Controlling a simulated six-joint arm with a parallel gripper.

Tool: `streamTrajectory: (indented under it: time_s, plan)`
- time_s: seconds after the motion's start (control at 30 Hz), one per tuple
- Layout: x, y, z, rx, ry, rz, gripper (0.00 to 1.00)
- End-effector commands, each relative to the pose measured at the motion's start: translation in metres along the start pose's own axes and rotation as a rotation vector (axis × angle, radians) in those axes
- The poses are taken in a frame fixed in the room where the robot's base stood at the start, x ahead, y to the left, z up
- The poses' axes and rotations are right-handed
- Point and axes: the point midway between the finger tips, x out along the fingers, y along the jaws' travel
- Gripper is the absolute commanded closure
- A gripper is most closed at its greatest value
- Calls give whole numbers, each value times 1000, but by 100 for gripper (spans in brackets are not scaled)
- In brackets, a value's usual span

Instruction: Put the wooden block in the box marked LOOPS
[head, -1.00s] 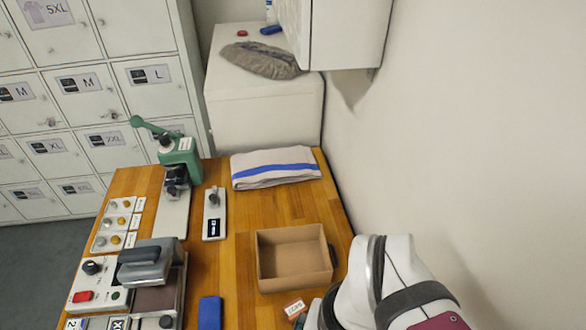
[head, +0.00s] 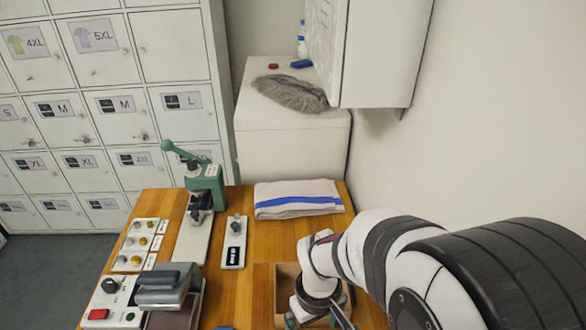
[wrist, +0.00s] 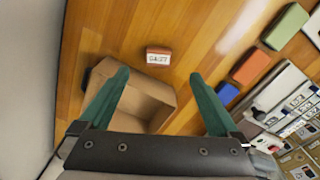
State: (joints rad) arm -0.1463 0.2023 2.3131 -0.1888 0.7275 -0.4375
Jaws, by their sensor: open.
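My gripper (wrist: 160,80) is open and empty, its two teal fingers apart in the wrist view. In the head view my gripper (head: 314,316) is low over the open cardboard box (head: 284,288), partly hiding it. The box (wrist: 152,102) also shows in the wrist view, partly behind the left finger; the part of its inside that shows looks empty. A small reddish piece with a white label (wrist: 158,57) sits beside the box; I cannot read the label surely. An orange-brown block (wrist: 250,65) lies to the right; I cannot tell whether it is the wooden block.
A blue block (wrist: 228,93) and a green block (wrist: 286,25) lie near the orange-brown one. A green press (head: 204,183), a control panel (head: 118,300) and a folded striped towel (head: 297,198) are on the wooden table. A wall bounds the right side.

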Motion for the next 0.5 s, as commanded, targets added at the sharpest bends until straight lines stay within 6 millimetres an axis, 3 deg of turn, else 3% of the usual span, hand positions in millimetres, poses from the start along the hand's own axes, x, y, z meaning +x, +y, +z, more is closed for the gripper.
streamTrajectory:
  time_s: [0.1, 0.27, 0.5]
  plan:
    - [30, 0, 2, 2, -7, -2, 3]
    - [52, 0, 0, 4, -3, -1, 3]
    - [96, 2, -6, 4, -3, 0, 3]
